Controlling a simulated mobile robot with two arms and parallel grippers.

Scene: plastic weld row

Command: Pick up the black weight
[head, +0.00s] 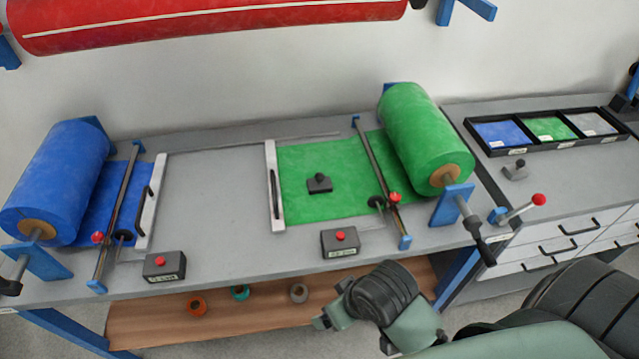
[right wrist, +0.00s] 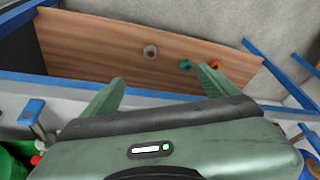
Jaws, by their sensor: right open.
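The black weight (head: 319,183), a small dark block with a knob on top, sits on the green sheet (head: 335,155) on the table in the head view. It does not show in the right wrist view. My right gripper (head: 331,304) is in front of the table's front edge, nearer to me than the weight and apart from it. In the right wrist view its two fingers (right wrist: 162,82) are spread with nothing between them. My left gripper is not in view.
Control boxes with red buttons (head: 340,242) (head: 164,266) stand along the table's front. A green roll (head: 423,135) and a blue roll (head: 62,175) flank the work area. A grey weight (head: 516,170) is on the right counter. Rings lie on the wooden lower shelf (head: 240,325).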

